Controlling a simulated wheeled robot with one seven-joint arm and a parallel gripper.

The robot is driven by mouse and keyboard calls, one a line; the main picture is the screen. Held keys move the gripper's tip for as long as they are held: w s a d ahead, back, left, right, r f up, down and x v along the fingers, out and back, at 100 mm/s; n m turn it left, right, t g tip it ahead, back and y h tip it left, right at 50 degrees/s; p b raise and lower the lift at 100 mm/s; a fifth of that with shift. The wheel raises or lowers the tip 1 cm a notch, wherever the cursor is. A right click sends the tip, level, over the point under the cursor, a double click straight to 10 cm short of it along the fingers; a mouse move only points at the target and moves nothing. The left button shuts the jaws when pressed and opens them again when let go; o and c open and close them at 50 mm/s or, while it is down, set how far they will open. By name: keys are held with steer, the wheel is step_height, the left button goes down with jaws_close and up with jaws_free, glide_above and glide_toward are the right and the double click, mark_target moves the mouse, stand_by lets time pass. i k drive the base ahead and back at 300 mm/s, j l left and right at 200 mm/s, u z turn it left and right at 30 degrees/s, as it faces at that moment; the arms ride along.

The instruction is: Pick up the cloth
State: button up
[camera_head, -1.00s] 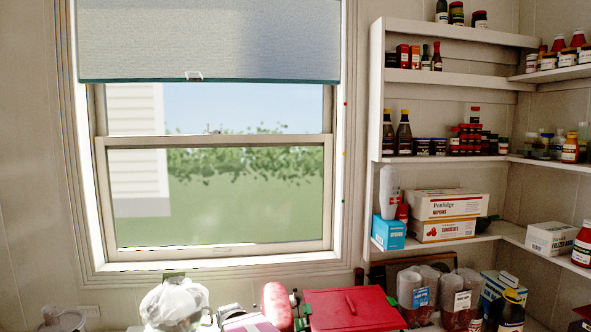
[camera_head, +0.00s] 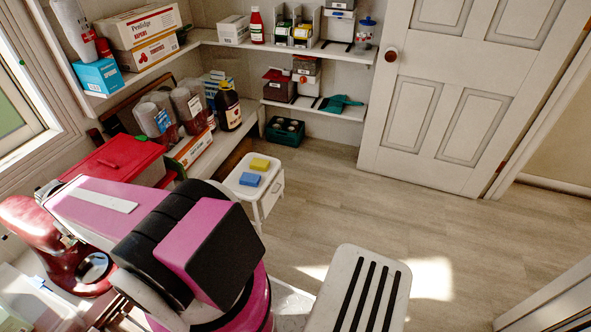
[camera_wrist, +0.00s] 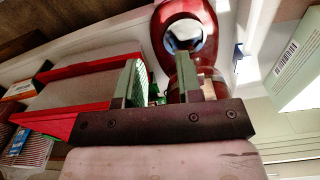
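No item shows clearly as a cloth. In the head view, a small yellow block-like item (camera_head: 260,164) and a blue one (camera_head: 249,179) lie on a small white stand (camera_head: 235,171); I cannot tell if either is a folded cloth or a sponge. My gripper (camera_wrist: 162,82) shows in the wrist view with its two fingers apart and nothing between them. It is near a red mixer-like appliance (camera_wrist: 182,28) and a red bin (camera_wrist: 45,122). In the head view my pink and black arm hides the gripper and part of the counter.
The head view shows the red mixer (camera_head: 42,228) and red lidded bin (camera_head: 112,157) by my arm. Stocked shelves (camera_head: 300,106) line the back. A white slotted top (camera_head: 368,290) stands in front. The floor (camera_head: 345,200) towards the closed door (camera_head: 440,90) is clear.

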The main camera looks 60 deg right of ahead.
mark_target(260, 164)
steer(key=z, duration=1.85)
steer(key=j+z, duration=0.15)
steer(key=z, duration=0.3)
steer(key=k+u, duration=0.1)
steer(key=u, duration=0.75)
steer(key=k+u, duration=0.1)
steer(key=u, duration=0.3)
steer(key=i+l+u, duration=0.15)
steer(key=u, duration=0.35)
steer(key=z, duration=1.7)
